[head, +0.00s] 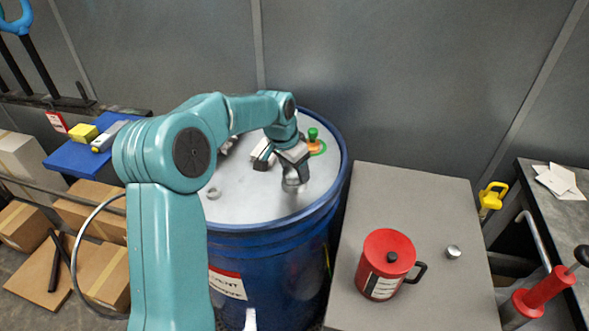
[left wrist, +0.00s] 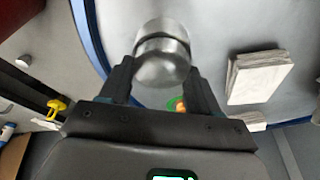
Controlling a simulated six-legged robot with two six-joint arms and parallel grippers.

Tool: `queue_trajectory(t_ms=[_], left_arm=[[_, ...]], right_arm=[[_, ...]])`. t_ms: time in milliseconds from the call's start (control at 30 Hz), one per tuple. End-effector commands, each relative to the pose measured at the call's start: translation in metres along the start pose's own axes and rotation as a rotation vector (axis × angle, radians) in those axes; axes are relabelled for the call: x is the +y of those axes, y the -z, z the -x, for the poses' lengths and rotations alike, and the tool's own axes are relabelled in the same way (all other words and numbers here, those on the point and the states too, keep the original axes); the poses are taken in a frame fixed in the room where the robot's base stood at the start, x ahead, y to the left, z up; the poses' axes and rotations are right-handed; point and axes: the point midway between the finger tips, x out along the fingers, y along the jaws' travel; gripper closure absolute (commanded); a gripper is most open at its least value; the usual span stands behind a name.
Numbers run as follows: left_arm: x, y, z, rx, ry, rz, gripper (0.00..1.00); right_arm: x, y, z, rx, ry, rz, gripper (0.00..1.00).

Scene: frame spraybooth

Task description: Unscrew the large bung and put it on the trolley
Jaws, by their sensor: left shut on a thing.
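The blue drum (head: 262,236) stands in the middle of the head view with a pale grey lid (head: 250,200). My left gripper (head: 291,166) reaches down over the right part of the lid. It is shut on a silver, round metal bung (head: 292,184), which also shows between the two fingers in the left wrist view (left wrist: 162,55). I cannot tell whether the bung touches the lid. The trolley (head: 420,200), with a flat grey top, stands to the right of the drum. My right gripper is not in view.
A red can (head: 385,262) with a black handle and a small silver cap (head: 453,252) stand on the trolley. A green and orange fitting (head: 314,142) and a pale block (left wrist: 255,77) are on the lid. The trolley's far part is clear.

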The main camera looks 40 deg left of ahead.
Motion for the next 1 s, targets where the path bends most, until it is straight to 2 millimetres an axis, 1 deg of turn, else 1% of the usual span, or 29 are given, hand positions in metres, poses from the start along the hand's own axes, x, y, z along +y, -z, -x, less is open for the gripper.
queue_trajectory(t_ms=[33, 167, 500, 567, 700, 800, 900, 1000], left_arm=[[0.000, -0.001, -0.002, -0.001, 0.017, 0.052, 0.62], [0.000, -0.001, -0.001, -0.002, 0.043, 0.151, 0.62], [-0.001, -0.001, -0.001, -0.004, 0.052, 0.184, 0.62], [0.000, -0.001, -0.002, -0.003, 0.065, 0.232, 0.62], [0.000, -0.001, -0.002, -0.002, 0.115, 0.409, 0.62], [-0.001, -0.001, -0.001, -0.002, 0.142, 0.507, 0.62], [-0.001, -0.001, 0.000, -0.003, 0.153, 0.550, 0.62], [-0.001, -0.001, 0.000, -0.004, 0.154, 0.554, 0.62]], right_arm=[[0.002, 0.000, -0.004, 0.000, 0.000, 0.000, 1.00], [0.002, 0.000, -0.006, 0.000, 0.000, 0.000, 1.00], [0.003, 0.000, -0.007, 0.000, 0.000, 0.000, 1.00], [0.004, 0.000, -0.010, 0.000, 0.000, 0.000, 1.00], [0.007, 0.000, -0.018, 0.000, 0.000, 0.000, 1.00], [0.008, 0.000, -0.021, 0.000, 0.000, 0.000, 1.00], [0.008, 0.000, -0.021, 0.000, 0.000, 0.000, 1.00], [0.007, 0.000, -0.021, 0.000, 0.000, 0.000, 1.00]])
